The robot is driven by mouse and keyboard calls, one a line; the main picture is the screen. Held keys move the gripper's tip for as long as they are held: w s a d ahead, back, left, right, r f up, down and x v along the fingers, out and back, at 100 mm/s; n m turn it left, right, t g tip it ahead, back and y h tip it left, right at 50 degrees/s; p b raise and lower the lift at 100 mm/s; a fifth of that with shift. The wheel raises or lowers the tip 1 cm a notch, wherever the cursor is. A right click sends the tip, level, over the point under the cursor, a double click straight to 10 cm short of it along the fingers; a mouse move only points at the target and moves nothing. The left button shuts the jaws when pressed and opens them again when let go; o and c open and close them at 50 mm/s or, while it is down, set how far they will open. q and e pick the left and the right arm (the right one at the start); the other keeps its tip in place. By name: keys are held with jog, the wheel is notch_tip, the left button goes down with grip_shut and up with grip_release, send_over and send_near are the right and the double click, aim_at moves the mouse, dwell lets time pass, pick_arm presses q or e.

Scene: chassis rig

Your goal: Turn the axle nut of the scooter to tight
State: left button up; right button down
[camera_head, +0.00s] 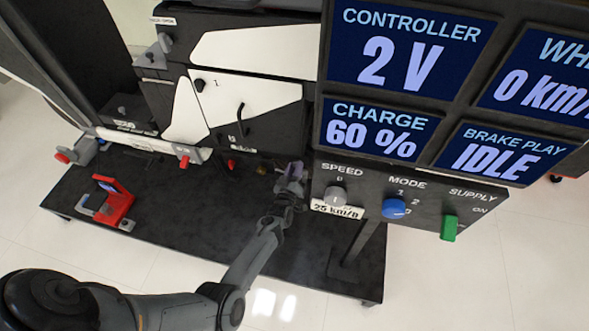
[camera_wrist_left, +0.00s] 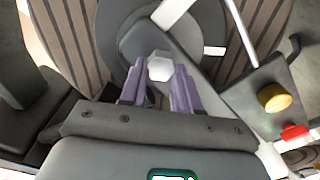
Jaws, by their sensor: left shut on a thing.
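The axle nut (camera_wrist_left: 159,66) is a pale hexagonal nut at the middle of a dark round hub in the left wrist view. My left gripper (camera_wrist_left: 157,76) has its two purple fingers on either side of the nut and is shut on it. In the head view my left gripper (camera_head: 291,178) reaches in under the display panel, beside its lower left corner. The nut is hidden there. No tight or loose mark can be read at the nut. My right gripper is in neither view.
The panel has a grey speed knob (camera_head: 338,196), a blue mode knob (camera_head: 394,208) and a green supply switch (camera_head: 449,228) close to the gripper. A red clamp-like part (camera_head: 116,203) stands on the dark bench (camera_head: 190,235). A yellow knob (camera_wrist_left: 274,97) shows in the wrist view.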

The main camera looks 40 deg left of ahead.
pick_arm(q)
jog(key=shift+m, duration=0.3)
jog(key=shift+w+d+m+p, duration=0.1)
jog(key=shift+m+p, duration=0.35)
jog(key=shift+m, duration=2.5)
jog(key=shift+d+m+p, duration=0.1)
jog(key=shift+m+p, duration=0.3)
jog(key=shift+m, duration=2.55)
jog(key=o, duration=1.1)
jog(key=shift+w, duration=0.1)
jog(key=shift+c, duration=0.2)
